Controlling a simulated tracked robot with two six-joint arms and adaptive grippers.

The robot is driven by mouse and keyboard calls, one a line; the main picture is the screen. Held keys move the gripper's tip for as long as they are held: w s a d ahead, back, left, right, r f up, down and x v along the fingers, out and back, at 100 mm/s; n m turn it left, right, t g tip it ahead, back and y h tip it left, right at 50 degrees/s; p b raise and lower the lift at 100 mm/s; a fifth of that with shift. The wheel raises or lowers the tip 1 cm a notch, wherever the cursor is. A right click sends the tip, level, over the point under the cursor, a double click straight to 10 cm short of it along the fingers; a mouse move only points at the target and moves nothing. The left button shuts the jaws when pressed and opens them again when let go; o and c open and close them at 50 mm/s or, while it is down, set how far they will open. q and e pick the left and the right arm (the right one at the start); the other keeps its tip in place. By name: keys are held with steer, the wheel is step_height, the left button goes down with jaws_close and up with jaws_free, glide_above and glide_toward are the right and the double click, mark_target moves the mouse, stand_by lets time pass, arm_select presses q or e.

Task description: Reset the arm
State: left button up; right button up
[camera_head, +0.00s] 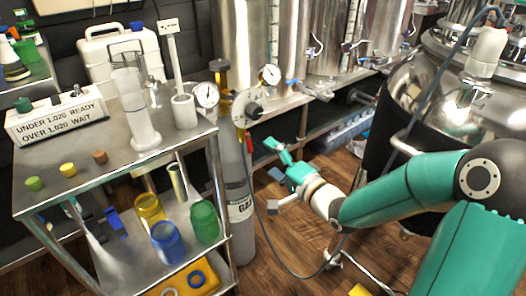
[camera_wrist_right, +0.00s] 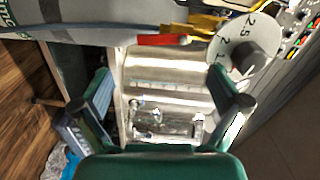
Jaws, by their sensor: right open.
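My right arm comes in from the right edge of the head view, with green links and a dark joint. Its right gripper (camera_head: 277,178) is held over the wooden floor, to the right of the grey gas cylinder (camera_head: 238,190). The fingers are spread and nothing is between them. In the right wrist view both fingers of the gripper (camera_wrist_right: 165,92) stand wide apart, with shiny metal equipment seen beyond the gap. My left arm and gripper are not in the frames.
A steel cart (camera_head: 120,170) with a sign (camera_head: 57,120), a glass cylinder (camera_head: 137,110) and colored cups stands at left. Steel tanks (camera_head: 300,40) line the back. A large steel vessel (camera_head: 405,90) stands behind my arm. A grey hose (camera_head: 262,225) hangs near the gripper.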

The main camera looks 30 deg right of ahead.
steer(key=shift+s, duration=0.45)
steer(key=shift+f, duration=0.15)
steer(key=s+a+f+n+g+y, duration=0.1)
steer(key=a+f+n+g, duration=0.3)
steer(key=f, duration=0.8)
steer(key=s+a+f+n+g, duration=0.1)
steer(key=a+f+g, duration=0.4)
steer(key=f, duration=0.6)
steer(key=s+a+f+n+g+y, duration=0.1)
steer(key=s+a+f+n+g, duration=0.3)
steer(key=s+a+f, duration=0.35)
steer(key=s+a+f+n+g+y, duration=0.1)
steer(key=s+a+f+n+g, duration=0.35)
steer(key=s+f, duration=0.5)
step_height(320, 180, up, 37)
steer(key=p, duration=3.5)
steer(key=shift+s+a+f+p, duration=0.2)
steer(key=shift+s+a+p, duration=0.1)
steer(key=shift+s, duration=0.05)
